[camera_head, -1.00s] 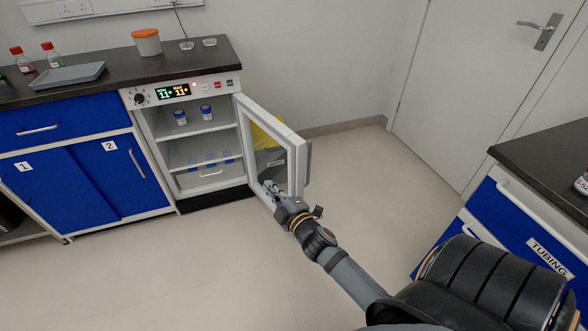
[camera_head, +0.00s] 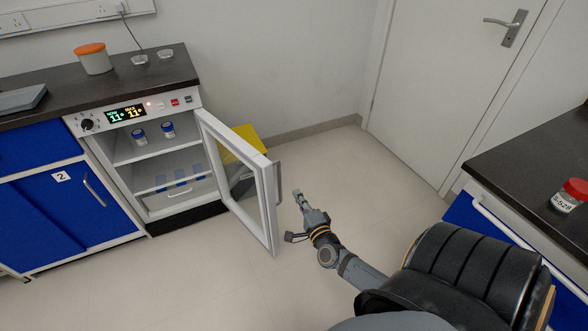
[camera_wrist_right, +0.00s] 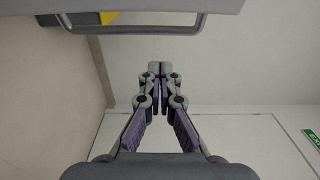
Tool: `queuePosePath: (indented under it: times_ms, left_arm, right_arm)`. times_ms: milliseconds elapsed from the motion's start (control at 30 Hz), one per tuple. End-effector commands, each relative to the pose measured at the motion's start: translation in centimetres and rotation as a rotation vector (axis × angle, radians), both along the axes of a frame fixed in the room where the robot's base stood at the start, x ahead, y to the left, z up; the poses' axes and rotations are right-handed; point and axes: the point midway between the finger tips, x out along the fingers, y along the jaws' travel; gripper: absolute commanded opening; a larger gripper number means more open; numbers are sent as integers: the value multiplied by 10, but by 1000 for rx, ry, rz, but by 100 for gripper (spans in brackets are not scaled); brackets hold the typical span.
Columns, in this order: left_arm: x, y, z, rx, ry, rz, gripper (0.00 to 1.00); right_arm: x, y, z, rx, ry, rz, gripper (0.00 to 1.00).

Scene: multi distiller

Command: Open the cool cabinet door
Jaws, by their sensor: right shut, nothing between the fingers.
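The cool cabinet (camera_head: 165,160) stands under the dark worktop, with a lit display on its front panel. Its white-framed glass door (camera_head: 240,185) is swung wide open towards me, and shelves show inside. The grey door handle (camera_head: 278,180) is on the outer face at the free edge; in the right wrist view the handle (camera_wrist_right: 135,28) crosses the top. My right gripper (camera_head: 299,196) is shut and empty, to the right of the door's free edge and apart from it. It also shows in the right wrist view (camera_wrist_right: 157,66). My left gripper is out of view.
Inside are two blue-capped jars (camera_head: 168,129) and blue items lower down. A yellow bin (camera_head: 240,145) stands behind the door. A blue drawer unit (camera_head: 485,225) is on the right, with a red-capped jar (camera_head: 570,196) on top. The floor (camera_head: 330,150) between is clear.

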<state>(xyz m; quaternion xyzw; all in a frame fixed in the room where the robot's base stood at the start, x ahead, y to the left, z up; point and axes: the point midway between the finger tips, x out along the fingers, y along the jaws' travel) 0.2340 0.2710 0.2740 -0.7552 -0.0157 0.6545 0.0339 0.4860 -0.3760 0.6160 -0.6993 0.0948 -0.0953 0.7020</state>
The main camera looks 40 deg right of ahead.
Motion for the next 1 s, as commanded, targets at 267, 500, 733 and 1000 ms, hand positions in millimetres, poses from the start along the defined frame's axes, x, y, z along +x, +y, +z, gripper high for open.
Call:
queuePosePath:
  times_ms: [267,500,733,1000]
  left_arm:
    - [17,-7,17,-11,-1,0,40]
    - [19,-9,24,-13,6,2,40]
    - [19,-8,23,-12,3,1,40]
    - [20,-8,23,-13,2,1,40]
  right_arm:
    - [60,-16,-1,-4,-2,1,0]
    - [74,4,0,0,1,2,0]
    - [73,19,0,-3,1,2,0]
    - [73,20,0,-4,1,2,0]
